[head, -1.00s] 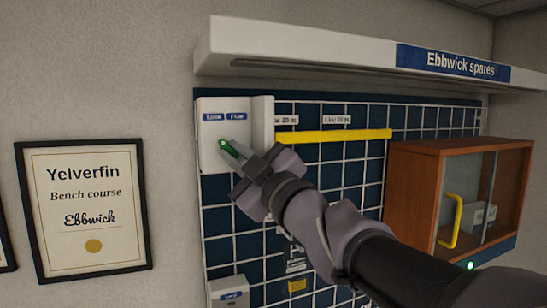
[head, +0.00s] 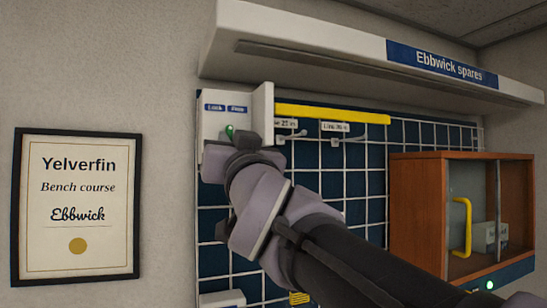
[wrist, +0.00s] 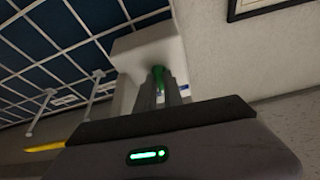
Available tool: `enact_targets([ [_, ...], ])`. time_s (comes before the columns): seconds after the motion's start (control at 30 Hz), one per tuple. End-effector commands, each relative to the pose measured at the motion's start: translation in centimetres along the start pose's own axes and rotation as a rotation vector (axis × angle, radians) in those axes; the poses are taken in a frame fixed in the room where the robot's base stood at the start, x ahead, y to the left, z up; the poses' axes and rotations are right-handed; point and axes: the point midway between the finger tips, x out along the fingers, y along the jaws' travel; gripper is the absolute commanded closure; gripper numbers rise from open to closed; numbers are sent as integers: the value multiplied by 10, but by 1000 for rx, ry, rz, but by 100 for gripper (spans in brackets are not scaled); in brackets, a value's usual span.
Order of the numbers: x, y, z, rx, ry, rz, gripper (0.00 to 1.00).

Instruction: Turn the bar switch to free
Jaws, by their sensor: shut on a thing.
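The bar switch is a green bar (head: 230,131) on a white box (head: 212,127) at the upper left of the wall panel. The box carries two blue labels, Lock (head: 214,107) on the left and Free (head: 237,108) on the right. In the head view only the green tip shows, below the labels and nearer Free; my gripper (head: 232,143) hides the rest. In the wrist view the green bar (wrist: 158,75) is between the two fingers of my gripper (wrist: 160,92), which is shut on it. The exact angle of the bar cannot be told.
A white shelf (head: 310,50) marked Ebbwick spares juts out above the box. A yellow bar (head: 335,114) and several hooks are right of it. A wooden cabinet (head: 415,215) with a yellow handle (head: 462,227) stands at the right. A framed certificate (head: 78,205) hangs left.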

Motion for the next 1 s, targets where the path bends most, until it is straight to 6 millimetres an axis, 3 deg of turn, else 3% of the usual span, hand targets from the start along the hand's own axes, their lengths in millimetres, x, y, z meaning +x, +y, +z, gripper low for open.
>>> enact_targets([
  [0.5, 3, -6, -4, 422, -4, 175, 100],
  [1.0, 2, -7, -4, 632, 0, 263, 100],
])
